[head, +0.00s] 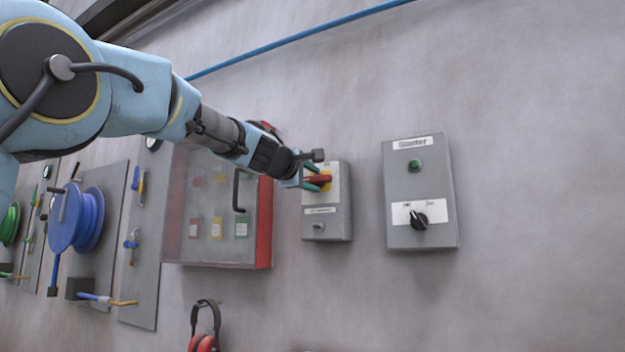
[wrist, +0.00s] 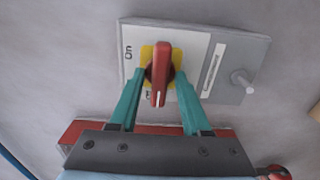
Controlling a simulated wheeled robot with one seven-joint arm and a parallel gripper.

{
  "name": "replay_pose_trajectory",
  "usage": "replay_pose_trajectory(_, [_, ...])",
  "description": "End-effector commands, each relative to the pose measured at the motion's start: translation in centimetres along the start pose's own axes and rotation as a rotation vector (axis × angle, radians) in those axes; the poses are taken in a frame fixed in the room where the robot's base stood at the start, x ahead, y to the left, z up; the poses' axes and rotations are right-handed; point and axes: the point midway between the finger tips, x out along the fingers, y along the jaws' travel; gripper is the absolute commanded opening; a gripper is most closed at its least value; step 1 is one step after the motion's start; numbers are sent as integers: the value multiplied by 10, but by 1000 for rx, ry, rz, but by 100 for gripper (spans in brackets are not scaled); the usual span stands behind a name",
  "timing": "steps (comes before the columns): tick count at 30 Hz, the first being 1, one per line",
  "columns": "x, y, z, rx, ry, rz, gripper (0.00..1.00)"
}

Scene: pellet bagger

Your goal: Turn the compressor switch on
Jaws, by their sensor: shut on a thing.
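The compressor switch is a small grey wall box (head: 325,225) with a red rotary handle (head: 320,179) on a yellow plate; its label is too small to read surely. In the wrist view the red handle (wrist: 160,68) stands upright in the picture, its white mark at the lower end. "ON" is printed on the box (wrist: 195,50) to the left of the handle; another marking by the lower end is partly hidden. My gripper (head: 318,180) reaches the box from the left. Its teal fingers, clear in the wrist view (wrist: 159,76), are shut on the red handle, one on each side.
A small metal knob (wrist: 243,82) sticks out of the same box. A larger grey box (head: 420,165) with a green button and black rotary switch is to the right. A red-edged, clear-fronted cabinet (head: 265,225) is at left. Red ear defenders (head: 205,320) hang below.

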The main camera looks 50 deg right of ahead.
Motion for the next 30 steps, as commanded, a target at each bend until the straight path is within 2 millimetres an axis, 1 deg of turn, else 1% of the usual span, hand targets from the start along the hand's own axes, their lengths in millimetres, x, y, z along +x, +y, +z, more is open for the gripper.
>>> replay_pose_trajectory(5, [0,-2,0,33,0,-1,0])
replay_pose_trajectory(11, [0,-2,0,137,-1,-1,0])
replay_pose_trajectory(30, [0,-4,-1,724,-1,-2,0])
